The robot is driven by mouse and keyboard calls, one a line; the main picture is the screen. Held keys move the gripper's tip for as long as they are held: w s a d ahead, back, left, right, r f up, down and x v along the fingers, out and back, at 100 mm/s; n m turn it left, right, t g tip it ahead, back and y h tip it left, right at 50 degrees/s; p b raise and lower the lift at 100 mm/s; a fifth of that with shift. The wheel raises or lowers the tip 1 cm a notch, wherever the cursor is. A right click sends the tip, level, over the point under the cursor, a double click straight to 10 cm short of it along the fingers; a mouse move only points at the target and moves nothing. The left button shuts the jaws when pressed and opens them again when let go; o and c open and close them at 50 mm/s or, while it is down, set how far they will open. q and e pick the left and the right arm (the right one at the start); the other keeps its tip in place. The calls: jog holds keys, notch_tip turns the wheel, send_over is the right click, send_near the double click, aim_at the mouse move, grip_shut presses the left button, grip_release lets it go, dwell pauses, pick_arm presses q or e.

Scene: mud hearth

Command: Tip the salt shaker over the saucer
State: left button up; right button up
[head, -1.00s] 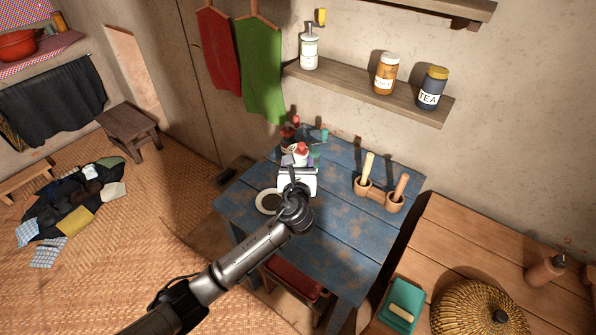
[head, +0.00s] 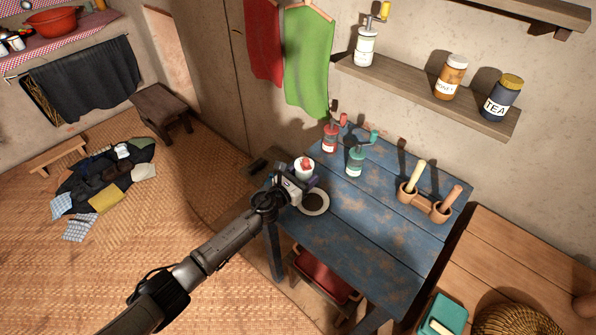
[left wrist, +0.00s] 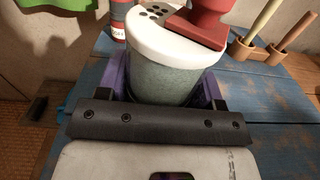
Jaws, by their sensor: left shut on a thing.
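My left gripper (head: 296,186) is shut on the salt shaker (head: 305,167), at the left edge of the blue table. In the left wrist view the salt shaker (left wrist: 165,72) has a grey-green body, a white lid with several dark holes and a red flap. It stands about upright between the purple fingertips (left wrist: 170,92), lid up. The saucer (head: 324,207), pale-rimmed with a dark middle, lies on the table just right of the gripper, partly hidden by it. The shaker is left of and behind the saucer, not over it. My right gripper is out of view.
A red-topped grinder (head: 330,138) and a teal-topped grinder (head: 355,161) stand behind on the blue table (head: 345,238). A wooden holder (head: 424,204) with two upright handles stands at right. A shelf (head: 430,96) with jars hangs above. The table's front right is clear.

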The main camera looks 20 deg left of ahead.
pick_arm(q)
jog(key=f+m+b, duration=0.1)
jog(key=m+b, duration=0.1)
jog(key=shift+w+a+f+m, duration=0.1)
jog(key=shift+a+f+m, duration=0.25)
jog(key=shift+f+m, duration=0.05)
jog(key=m+b, duration=0.1)
jog(key=f+m+b, duration=0.1)
jog(key=m, duration=0.1)
jog(key=a+f+m+b, duration=0.1)
jog(key=m, duration=0.1)
jog(key=shift+w+a+f, duration=0.1)
jog(key=shift+w, duration=0.05)
jog(key=shift+m, duration=1.1)
jog(key=m, duration=0.4)
jog(key=shift+d+f, duration=0.15)
jog(key=shift+d, duration=0.1)
jog(key=m, duration=0.2)
jog(key=r+m+p, duration=0.1)
jog(key=shift+a+r+m, duration=0.1)
jog(key=shift+m, duration=0.3)
jog(key=shift+a+r+m+p, duration=0.2)
jog(key=shift+m+p, duration=0.15)
jog(key=shift+m, duration=1.15)
jog(key=shift+p, duration=0.3)
